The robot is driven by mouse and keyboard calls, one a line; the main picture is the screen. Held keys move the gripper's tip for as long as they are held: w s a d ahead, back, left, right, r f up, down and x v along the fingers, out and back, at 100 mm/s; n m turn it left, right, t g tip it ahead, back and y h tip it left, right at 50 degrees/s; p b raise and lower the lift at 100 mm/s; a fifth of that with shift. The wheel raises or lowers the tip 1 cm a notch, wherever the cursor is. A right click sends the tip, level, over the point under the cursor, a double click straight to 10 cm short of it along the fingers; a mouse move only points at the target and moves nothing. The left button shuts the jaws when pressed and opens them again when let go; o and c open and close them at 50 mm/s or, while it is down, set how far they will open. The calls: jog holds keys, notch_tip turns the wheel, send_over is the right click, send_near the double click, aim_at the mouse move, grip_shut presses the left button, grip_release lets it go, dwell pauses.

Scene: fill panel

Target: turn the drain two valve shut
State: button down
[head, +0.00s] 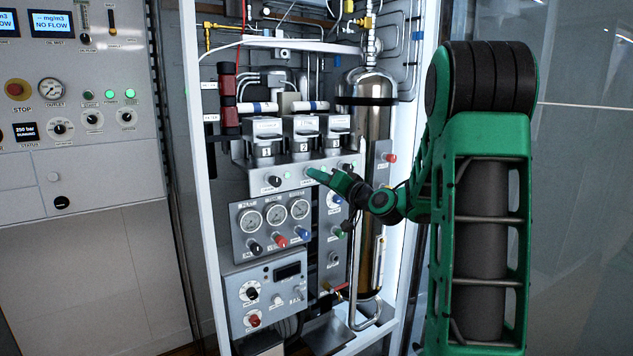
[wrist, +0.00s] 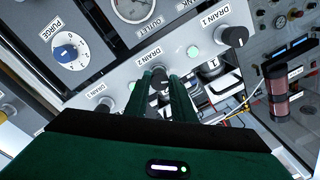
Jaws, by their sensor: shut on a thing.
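The drain two valve is a small dark knob (wrist: 159,76) beside its "DRAIN 2" label in the wrist view. My gripper (wrist: 160,82) has its two green fingers on either side of this knob and is shut on it. The knob's pointer and exact angle cannot be made out. In the head view my gripper (head: 315,174) reaches from the right to the grey strip below the numbered filter units, and it hides the knob there.
The drain one knob (wrist: 234,36) and the drain three knob (wrist: 105,102) sit on either side along the strip. A blue purge knob (wrist: 66,52) is close by. Gauges (head: 275,213) are below the strip, and a steel cylinder (head: 374,120) stands behind at the right.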

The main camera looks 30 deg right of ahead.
jog(key=shift+f+m+h, duration=0.15)
jog(key=shift+m+h, duration=0.25)
jog(key=shift+m, duration=6.3)
jog(key=shift+s, duration=0.1)
jog(key=c, duration=1.5)
grip_release()
